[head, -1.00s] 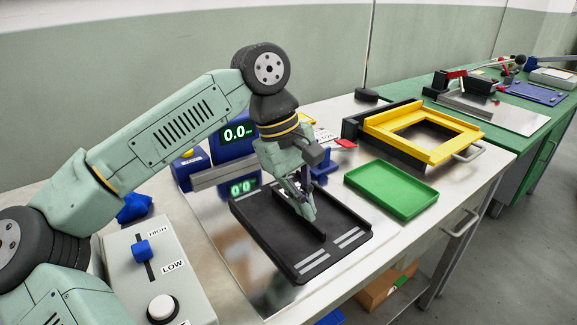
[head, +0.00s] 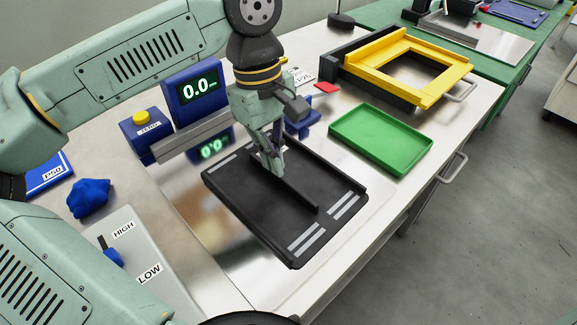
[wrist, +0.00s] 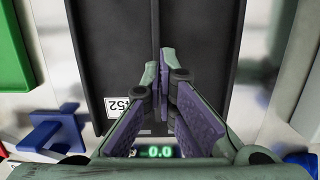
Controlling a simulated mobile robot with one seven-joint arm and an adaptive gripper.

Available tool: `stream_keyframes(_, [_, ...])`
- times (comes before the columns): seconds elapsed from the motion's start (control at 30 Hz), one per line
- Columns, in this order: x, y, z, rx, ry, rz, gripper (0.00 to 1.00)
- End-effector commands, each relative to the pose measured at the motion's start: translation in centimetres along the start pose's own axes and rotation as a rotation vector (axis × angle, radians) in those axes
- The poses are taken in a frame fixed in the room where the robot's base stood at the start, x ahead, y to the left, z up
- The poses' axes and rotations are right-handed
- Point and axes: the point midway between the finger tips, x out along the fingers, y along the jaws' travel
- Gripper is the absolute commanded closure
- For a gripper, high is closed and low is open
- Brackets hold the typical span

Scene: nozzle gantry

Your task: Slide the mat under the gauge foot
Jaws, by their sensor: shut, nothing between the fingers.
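The mat (head: 239,199) is a flat black plate with a raised side wall, a long middle rib and pale stripes near its front edge. It lies on the shiny metal plate in front of the blue gauge (head: 198,92), whose display reads 0.0. My gripper (head: 277,170) is shut and empty, pointing down at the rib; I cannot tell if it touches. The wrist view shows the closed fingers (wrist: 168,65) at the rib, with the mat (wrist: 205,40) around them. A blue bracket (head: 303,121) stands at the mat's far right corner. The gauge foot cannot be made out clearly.
A green tray (head: 382,139) lies right of the mat, with a yellow frame (head: 405,65) behind it. A grey HIGH/LOW control box (head: 125,250) and a blue crumpled object (head: 89,198) are at left. The bench's front edge runs along the right.

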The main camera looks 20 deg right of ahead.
Motion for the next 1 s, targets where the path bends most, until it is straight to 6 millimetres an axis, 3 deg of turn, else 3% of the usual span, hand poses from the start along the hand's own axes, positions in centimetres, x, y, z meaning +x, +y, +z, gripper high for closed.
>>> stream_keyframes(0.2, [0.5,-0.1,3.9,0.001,0.002,-0.001,1.0])
stream_keyframes(0.33, [2.2,0.0,3.4,-0.001,-0.001,0.002,1.0])
stream_keyframes(0.83, [2.4,0.0,3.1,-0.001,-0.002,0.0,1.0])
stream_keyframes(1.0, [2.1,0.1,0.2,-0.005,-0.004,0.002,1.0])
